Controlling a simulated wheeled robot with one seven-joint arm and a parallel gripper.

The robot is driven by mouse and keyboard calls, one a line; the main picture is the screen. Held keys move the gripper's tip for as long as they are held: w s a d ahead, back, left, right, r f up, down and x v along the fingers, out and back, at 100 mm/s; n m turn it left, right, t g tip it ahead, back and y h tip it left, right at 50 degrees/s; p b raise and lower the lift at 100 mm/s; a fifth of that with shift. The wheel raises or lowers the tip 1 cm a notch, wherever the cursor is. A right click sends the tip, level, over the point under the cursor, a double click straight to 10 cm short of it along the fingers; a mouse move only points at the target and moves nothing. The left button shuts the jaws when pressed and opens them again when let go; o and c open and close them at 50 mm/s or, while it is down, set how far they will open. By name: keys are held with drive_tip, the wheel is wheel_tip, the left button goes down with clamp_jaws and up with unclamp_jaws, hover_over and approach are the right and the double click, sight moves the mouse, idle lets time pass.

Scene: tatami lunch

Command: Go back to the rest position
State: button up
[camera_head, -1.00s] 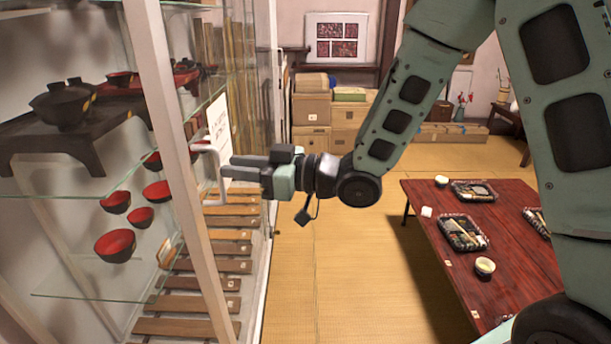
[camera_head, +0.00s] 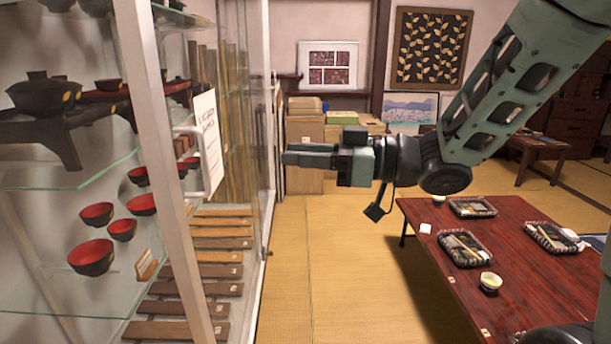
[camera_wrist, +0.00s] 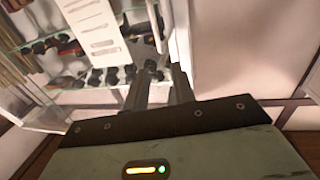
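My gripper (camera_head: 290,156) is held in the air at the middle of the head view, pointing left toward the glass display cabinet (camera_head: 150,130). It is apart from the cabinet's frame and handle (camera_head: 215,165). In the wrist view, the two dark fingers (camera_wrist: 162,72) stand apart with a gap between them and nothing held. The cabinet shelves with dark bowls also show beyond the fingers in the wrist view. My arm reaches in from the upper right of the head view.
A low red table (camera_head: 480,245) stands at the right with packed lunch trays (camera_head: 466,248) and a small cup (camera_head: 490,282). Cardboard boxes (camera_head: 305,180) are stacked by the back wall. The tatami floor (camera_head: 320,270) is clear between cabinet and table.

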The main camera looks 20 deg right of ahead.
drive_tip(key=shift+s+d, duration=0.15)
idle(0.6)
drive_tip(key=w+a+f+m+h, duration=0.2)
drive_tip(key=a+f+m+h, duration=0.2)
drive_tip(key=f+h, duration=0.55)
drive_tip(key=s+a+f+g+h, duration=0.15)
drive_tip(key=s+f+g, duration=0.3)
drive_tip(key=s, duration=0.65)
drive_tip(key=s+f+g+h, duration=0.3)
drive_tip(key=s+f+g, duration=0.15)
drive_tip(key=s, duration=0.65)
wheel_tip(320, 180, up, 14)
drive_tip(key=p, duration=1.3)
drive_tip(key=shift+s+g, duration=0.3)
drive_tip(key=shift+g, duration=0.1)
drive_tip(key=shift+f, duration=0.1)
